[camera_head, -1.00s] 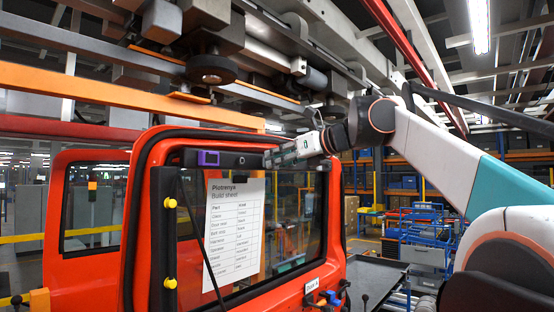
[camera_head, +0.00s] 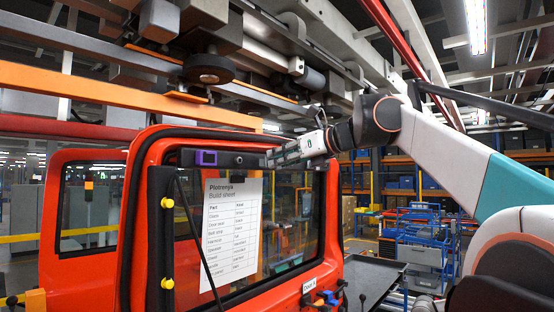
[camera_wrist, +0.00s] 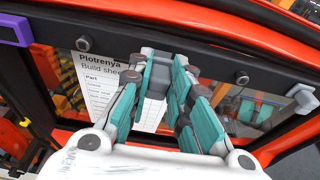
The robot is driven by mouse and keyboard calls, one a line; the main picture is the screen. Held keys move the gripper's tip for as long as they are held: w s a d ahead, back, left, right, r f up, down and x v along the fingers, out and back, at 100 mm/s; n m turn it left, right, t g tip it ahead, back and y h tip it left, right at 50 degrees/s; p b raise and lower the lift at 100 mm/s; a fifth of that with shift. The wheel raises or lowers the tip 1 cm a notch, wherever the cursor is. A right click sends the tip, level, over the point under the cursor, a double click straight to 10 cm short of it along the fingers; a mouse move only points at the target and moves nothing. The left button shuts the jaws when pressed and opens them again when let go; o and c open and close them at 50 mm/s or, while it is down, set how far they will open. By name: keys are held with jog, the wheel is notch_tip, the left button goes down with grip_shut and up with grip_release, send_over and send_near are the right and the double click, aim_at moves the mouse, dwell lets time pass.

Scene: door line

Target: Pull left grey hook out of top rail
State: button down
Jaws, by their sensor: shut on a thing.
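The top rail is a dark bar (camera_head: 225,160) along the upper edge of the red door's window. It also crosses the wrist view (camera_wrist: 215,71). My gripper (camera_head: 272,157) reaches in from the right to the rail. In the wrist view its teal-padded fingers (camera_wrist: 160,78) are shut on a small grey block at the rail, which looks like the left grey hook (camera_wrist: 158,80). The fingers hide much of it, and I cannot tell whether it is still seated. A pale grey clip (camera_wrist: 303,98) shows at the rail's right end.
A purple block (camera_head: 206,158) sits on the rail's left part. A paper build sheet (camera_head: 230,225) hangs over the window just below. Yellow knobs (camera_head: 167,203) line the left post. An orange beam (camera_head: 130,103) and overhead carrier wheel (camera_head: 209,68) are above the door.

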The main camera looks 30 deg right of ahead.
jog(key=s+d+f+b, duration=0.2)
jog(key=s+f+b, duration=0.1)
jog(key=s+f, duration=0.3)
jog(key=s+d+f+b, duration=0.3)
jog(key=s+f, duration=0.3)
jog(key=s, duration=0.4)
jog(key=shift+d+b, duration=0.3)
jog(key=shift+b, duration=0.15)
dwell(1.0)
jog(key=shift+w, duration=0.15)
